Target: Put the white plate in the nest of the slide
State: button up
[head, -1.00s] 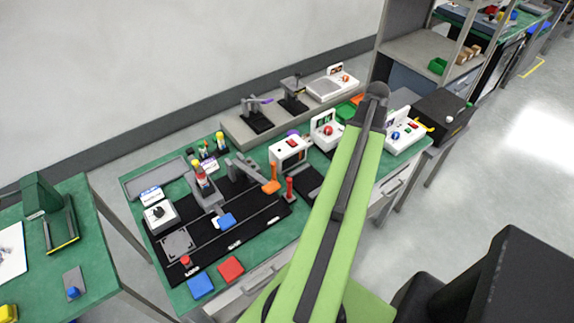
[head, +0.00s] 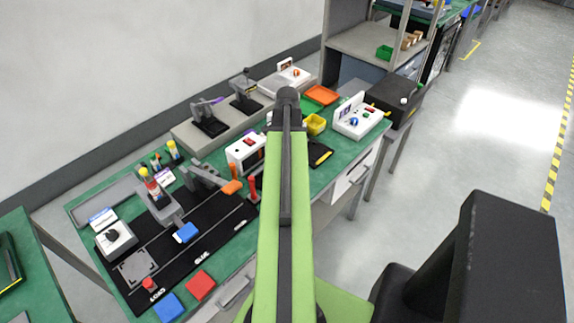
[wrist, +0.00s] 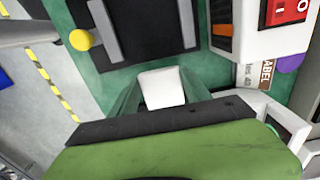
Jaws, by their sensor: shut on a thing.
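In the wrist view a small white plate (wrist: 162,88) is held between the pale green fingertips of my gripper (wrist: 160,97). A black plate with a grey frame and a yellow knob (wrist: 80,40), which looks like the slide (wrist: 145,35), lies just beyond it. The white plate is apart from the frame in the picture; its height above the green bench is hard to tell. In the head view the black piece with the yellow end (head: 320,154) shows right of my arm. My gripper and the plate are hidden there behind my arm.
A white box with a red switch (wrist: 288,12) stands close on the right in the wrist view, beside a paper label. In the head view a yellow bin (head: 315,124) and a white box with a blue dial (head: 353,117) stand near the black piece. Floor lies beyond the bench's front edge.

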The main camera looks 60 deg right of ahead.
notch_tip(320, 180, down, 4)
jog(key=b, duration=0.2)
jog(key=shift+r+b, duration=0.1)
jog(key=shift+b, duration=0.3)
jog(key=shift+r, duration=0.2)
jog(key=shift+f, duration=0.15)
jog(key=o, duration=1.3)
jog(key=shift+o, duration=0.2)
notch_tip(320, 180, up, 12)
jog(key=p, duration=1.2)
